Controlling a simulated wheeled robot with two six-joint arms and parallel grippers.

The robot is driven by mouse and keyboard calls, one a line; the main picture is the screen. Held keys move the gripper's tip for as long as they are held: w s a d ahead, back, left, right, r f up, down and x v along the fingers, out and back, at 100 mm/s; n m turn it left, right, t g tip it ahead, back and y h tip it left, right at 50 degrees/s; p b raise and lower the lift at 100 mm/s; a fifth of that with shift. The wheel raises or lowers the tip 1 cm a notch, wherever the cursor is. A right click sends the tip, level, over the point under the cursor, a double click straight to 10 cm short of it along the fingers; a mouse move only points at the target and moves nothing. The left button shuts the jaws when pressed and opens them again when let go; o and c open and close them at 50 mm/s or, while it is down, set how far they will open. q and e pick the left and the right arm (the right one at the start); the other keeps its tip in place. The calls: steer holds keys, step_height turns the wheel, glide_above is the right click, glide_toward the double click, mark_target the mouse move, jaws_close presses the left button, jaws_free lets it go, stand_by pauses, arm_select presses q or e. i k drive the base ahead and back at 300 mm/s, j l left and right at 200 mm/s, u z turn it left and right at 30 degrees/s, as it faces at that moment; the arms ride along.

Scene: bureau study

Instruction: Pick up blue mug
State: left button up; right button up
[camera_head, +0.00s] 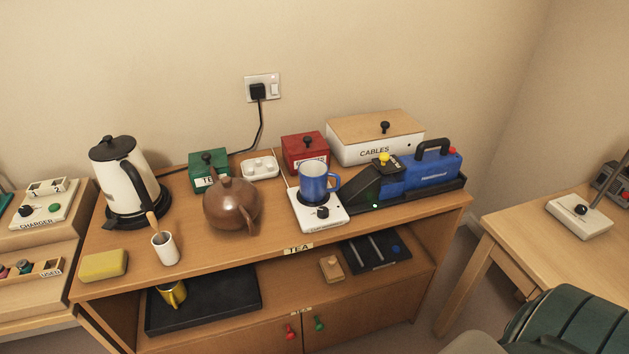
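The blue mug (313,184) stands upright on a small white plate with a black knob, a warmer (334,216), on top of the wooden sideboard. Its handle points to the right. The mug's opening faces up and shows a pale inside. Neither of my grippers is in the camera_head view.
A brown teapot (230,204) stands just left of the mug, and a blue device (420,170) with a black handle is to its right. Behind are a red box (304,152), a white egg-tray-like holder (260,168) and the cables box (366,150). The sideboard's front edge (390,222) is clear.

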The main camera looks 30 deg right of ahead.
mark_target(313, 174)
steer(key=k+l+z, duration=0.2)
steer(key=z, duration=0.2)
steer(key=k+l+z, duration=0.15)
steer(key=l+z, duration=0.25)
steer(key=l, duration=0.1)
